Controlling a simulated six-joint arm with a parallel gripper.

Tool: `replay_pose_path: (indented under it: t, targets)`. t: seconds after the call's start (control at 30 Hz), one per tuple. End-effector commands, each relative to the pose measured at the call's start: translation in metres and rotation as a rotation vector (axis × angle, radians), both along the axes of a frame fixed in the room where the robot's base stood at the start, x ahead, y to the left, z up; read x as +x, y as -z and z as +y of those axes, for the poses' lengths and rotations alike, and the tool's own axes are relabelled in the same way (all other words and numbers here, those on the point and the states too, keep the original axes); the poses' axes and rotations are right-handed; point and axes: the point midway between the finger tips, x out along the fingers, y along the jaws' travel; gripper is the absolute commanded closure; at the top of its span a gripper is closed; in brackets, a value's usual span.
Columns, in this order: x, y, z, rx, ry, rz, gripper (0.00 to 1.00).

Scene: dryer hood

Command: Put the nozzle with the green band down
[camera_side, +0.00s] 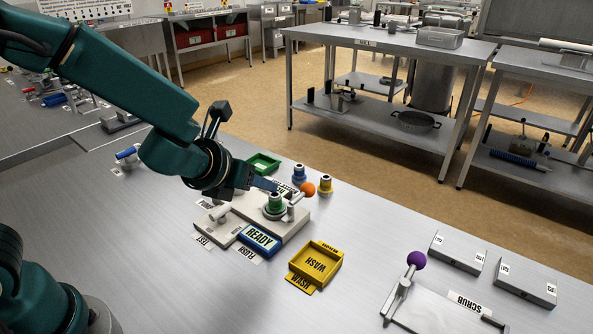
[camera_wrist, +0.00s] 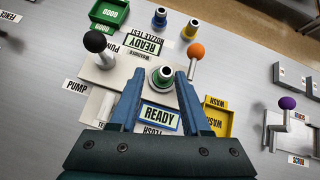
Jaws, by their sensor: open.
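The nozzle with the green band (camera_side: 274,203) stands upright on the pale test fixture (camera_side: 292,226). In the wrist view the same nozzle (camera_wrist: 163,77) shows its dark open top between my fingertips. My gripper (camera_side: 264,187) is open. In the wrist view its two blue fingers (camera_wrist: 157,74) lie to either side of the nozzle, with a gap showing on the left; whether the right finger touches it I cannot tell. A blue-framed READY display (camera_side: 260,240) is at the fixture's front edge.
A green GOOD tray (camera_wrist: 107,12) and nozzles with blue (camera_wrist: 160,17) and yellow (camera_wrist: 190,28) bands are behind the fixture. A yellow WASH tray (camera_side: 316,263) is empty at right. Orange-ball (camera_wrist: 196,51) and black-ball (camera_wrist: 95,41) levers flank the nozzle. A purple-knobbed scrub lever (camera_side: 416,259) is farther right.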

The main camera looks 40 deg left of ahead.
Motion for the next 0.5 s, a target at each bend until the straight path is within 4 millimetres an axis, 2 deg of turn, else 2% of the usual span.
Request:
replay_pose_path:
  t: [0.03,0.17,0.5]
  targets:
    - [0.001,0.009,-0.005,0.031,0.05,0.02,0.53]
    - [0.003,0.018,-0.011,0.072,0.115,0.041,0.53]
    - [0.024,0.04,-0.009,0.075,0.118,0.044,0.53]
